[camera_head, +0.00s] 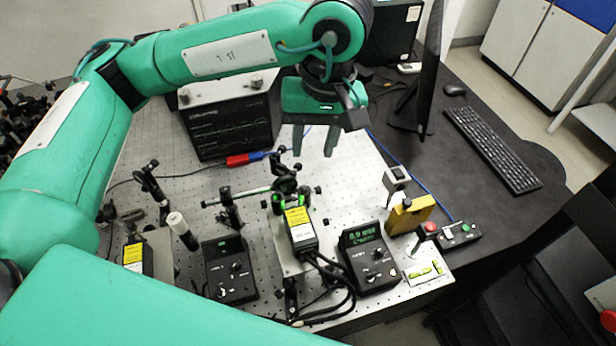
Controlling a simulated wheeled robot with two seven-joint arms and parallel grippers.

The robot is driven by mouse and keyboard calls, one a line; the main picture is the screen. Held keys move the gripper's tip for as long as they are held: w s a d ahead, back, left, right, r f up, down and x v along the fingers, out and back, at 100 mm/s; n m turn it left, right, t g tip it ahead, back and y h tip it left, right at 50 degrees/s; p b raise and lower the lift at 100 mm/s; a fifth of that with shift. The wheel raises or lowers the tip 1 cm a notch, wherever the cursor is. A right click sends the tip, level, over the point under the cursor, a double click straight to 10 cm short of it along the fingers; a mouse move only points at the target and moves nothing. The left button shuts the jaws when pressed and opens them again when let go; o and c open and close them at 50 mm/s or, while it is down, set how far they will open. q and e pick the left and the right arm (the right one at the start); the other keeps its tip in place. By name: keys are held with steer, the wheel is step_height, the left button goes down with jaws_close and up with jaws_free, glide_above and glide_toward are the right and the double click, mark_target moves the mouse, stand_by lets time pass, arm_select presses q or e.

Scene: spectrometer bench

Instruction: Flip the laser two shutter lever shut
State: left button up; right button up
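My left gripper (316,140) hangs from the upper middle, above the perforated metal bench. Its two fingers point down, apart, with nothing between them. Below it is a black laser head (300,228) with a yellow label and green parts at its far end. A second yellow-labelled unit (134,256) is at the left, partly cut off by my arm. I cannot tell which is laser two, and no shutter lever can be made out clearly. Black control boxes stand in front: one with a small display (228,268), one with a lit green display (370,258). My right gripper does not show.
Posts and mounts (229,208) crowd the left middle. A black instrument (236,125) stands behind. A yellow block (410,214) and a button box (458,236) are at the right. Cables loop at the front. A monitor (428,75) and keyboard (492,148) are on the dark desk.

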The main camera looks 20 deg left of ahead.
mark_target(302, 190)
arm_select(q)
steer(key=f+p, duration=0.1)
steer(key=f, duration=0.2)
steer(key=a+f+p, duration=0.1)
steer(key=f, duration=0.3)
steer(key=f+p, duration=0.1)
steer(key=f, duration=0.3)
steer(key=shift+s+a+p, duration=0.2)
steer(key=shift+s+p, duration=0.1)
steer(key=shift+p, duration=0.05)
steer(key=shift+f, duration=0.75)
jaws_close()
steer(key=b, duration=0.3)
steer(key=h+b, duration=0.1)
steer(key=b, duration=0.2)
steer(key=shift+s+a+f+t, duration=0.15)
steer(key=shift+a+f+t, duration=0.1)
steer(key=shift+a+t, duration=0.05)
steer(key=shift+r+b, duration=0.1)
steer(key=shift+b, duration=0.8)
steer(key=shift+r, duration=0.2)
